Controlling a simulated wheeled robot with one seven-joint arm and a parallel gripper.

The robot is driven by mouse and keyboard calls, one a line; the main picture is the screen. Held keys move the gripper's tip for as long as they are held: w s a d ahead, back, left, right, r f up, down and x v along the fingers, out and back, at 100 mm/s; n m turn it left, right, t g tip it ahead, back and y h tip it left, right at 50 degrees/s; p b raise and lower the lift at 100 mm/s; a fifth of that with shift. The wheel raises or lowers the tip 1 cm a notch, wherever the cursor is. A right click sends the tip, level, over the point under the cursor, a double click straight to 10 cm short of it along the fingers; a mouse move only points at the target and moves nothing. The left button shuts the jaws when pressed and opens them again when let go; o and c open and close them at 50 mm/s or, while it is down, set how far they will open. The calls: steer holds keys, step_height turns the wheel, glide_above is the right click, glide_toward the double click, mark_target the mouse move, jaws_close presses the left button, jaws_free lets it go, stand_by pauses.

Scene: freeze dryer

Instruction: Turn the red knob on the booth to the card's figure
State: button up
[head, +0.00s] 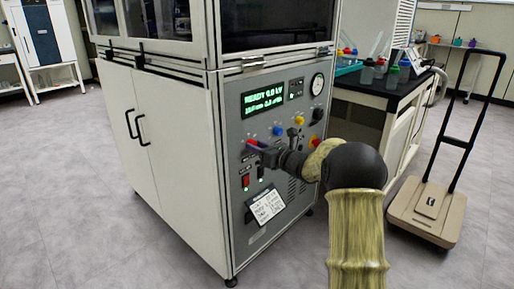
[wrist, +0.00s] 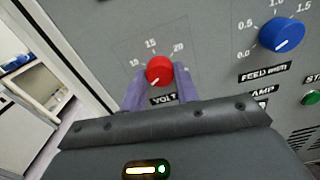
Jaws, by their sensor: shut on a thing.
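The red knob (wrist: 159,69) sits on the booth's grey control panel (head: 294,101), above a "VOLT" label. Its visible dial figures include 15 and 20; part of the scale is hidden. A white mark on the knob seems to point down-left. My gripper (wrist: 161,74) has its two purple fingers closed on the knob's left and right sides. In the head view my gripper (head: 258,147) reaches the panel's left part and hides most of the knob. The card (head: 268,205) is white with handwritten lines, tilted low on the panel; its figure is too small to read.
A green display (head: 268,97) reads "READY 0.0 kV". A blue "FEED" knob (wrist: 283,34) and a green button (wrist: 311,97) lie right of the red knob. A red switch (head: 246,182) is below. A bench (head: 372,88) and a trolley (head: 428,208) stand right.

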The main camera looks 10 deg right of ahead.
steer(key=n+p, duration=0.8)
steer(key=p, duration=0.1)
steer(key=n+p, duration=0.8)
steer(key=p, duration=0.1)
steer(key=n+p, duration=0.8)
steer(key=p, duration=0.2)
steer(key=shift+s+f+n, duration=0.15)
steer(key=shift+f+n, duration=0.15)
steer(key=shift+n, duration=0.1)
stand_by(1.5)
steer(key=shift+a, duration=0.1)
stand_by(0.4)
